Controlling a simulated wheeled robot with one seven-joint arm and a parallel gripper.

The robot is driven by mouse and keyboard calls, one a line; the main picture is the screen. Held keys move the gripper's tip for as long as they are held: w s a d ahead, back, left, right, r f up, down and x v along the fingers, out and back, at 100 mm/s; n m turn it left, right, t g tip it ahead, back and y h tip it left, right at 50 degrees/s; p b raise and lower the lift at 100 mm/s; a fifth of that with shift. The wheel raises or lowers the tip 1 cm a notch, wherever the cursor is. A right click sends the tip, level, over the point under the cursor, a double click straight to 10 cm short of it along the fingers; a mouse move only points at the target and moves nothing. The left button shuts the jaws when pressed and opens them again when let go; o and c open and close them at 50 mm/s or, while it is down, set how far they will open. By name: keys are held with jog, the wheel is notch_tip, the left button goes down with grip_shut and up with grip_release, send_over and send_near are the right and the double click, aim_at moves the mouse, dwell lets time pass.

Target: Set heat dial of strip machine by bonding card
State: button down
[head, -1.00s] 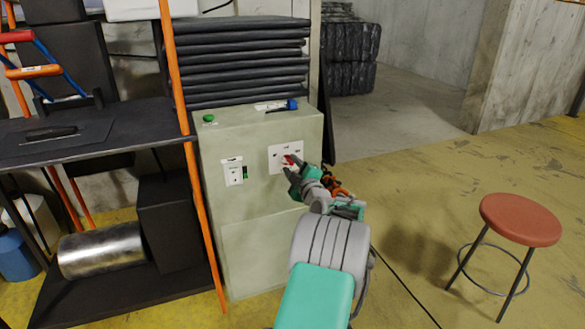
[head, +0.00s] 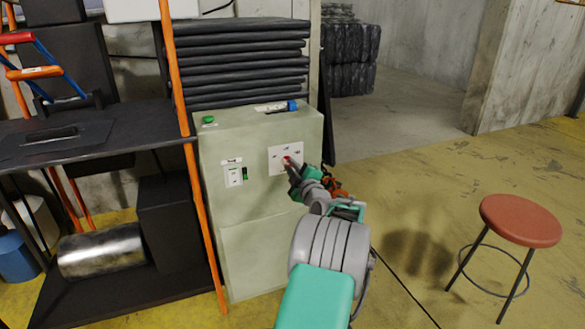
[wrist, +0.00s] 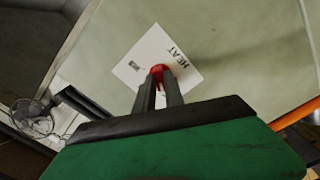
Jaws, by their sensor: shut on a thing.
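The strip machine (head: 255,205) is a pale green cabinet in the middle of the head view. On its front a white plate (head: 277,155) carries the red heat dial (head: 287,160). In the wrist view the dial (wrist: 157,72) sits on the plate marked HEAT (wrist: 180,57), seen tilted. My gripper (wrist: 158,82) is at the dial with its two dark fingers shut on it, hiding part of it. In the head view my gripper (head: 292,168) reaches the plate from the lower right. The dial's exact setting is hard to read. I cannot pick out the bonding card for certain.
A green button (head: 209,120) and a blue-ended item (head: 291,105) are on the cabinet top. A second panel (head: 232,173) is left of the dial. An orange pole (head: 187,150) and black shelving (head: 95,150) stand left. A red stool (head: 520,220) stands right on open floor.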

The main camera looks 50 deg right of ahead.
jog(key=shift+m, duration=0.3)
jog(key=m+p, duration=0.1)
jog(key=m, duration=1)
jog(key=m+p, duration=0.2)
jog(key=m, duration=1)
jog(key=shift+s+d+r, duration=0.1)
jog(key=shift+r, duration=0.05)
jog(key=shift+m, duration=0.3)
jog(key=c, duration=1.6)
grip_release()
jog(key=shift+s, duration=0.15)
jog(key=shift+o, duration=0.8)
jog(key=shift+w, duration=0.2)
